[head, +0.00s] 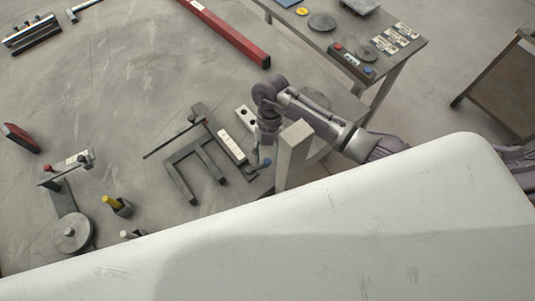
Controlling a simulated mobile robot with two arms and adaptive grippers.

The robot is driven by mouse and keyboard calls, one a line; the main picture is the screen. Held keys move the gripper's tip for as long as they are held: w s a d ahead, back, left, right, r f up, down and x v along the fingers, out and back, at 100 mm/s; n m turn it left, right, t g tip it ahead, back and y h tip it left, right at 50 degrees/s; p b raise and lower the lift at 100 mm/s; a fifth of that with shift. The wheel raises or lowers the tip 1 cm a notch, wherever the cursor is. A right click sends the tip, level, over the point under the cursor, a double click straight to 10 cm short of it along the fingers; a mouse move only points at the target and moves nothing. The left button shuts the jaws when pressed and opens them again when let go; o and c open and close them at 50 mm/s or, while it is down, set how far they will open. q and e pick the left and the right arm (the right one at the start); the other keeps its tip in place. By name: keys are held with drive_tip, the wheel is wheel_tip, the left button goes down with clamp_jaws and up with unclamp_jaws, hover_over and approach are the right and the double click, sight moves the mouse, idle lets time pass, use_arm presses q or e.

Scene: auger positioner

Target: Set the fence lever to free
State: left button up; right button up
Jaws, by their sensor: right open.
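My right gripper (266,142) points down near the middle of the view, just left of a beige post (292,152). Its fingers are small and partly lost against the dark parts behind, and I see nothing held between them. A dark fork-shaped frame (190,160) with a thin dark rod and a pale labelled strip (232,148) lies just left of the gripper. A small blue-tipped part (265,163) is close below the fingers. I cannot tell which part is the fence lever or how it is set. My left gripper is out of view.
A red beam (228,32) lies toward the top. A table (408,58) with buttons and cards stands at upper right. At left are a red-knobbed bracket (72,163), a round disc (73,232) and a yellow-topped knob (115,205). A white surface hides the near area.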

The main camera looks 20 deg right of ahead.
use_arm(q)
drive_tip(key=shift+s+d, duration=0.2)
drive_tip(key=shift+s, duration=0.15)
use_arm(e)
clamp_jaws()
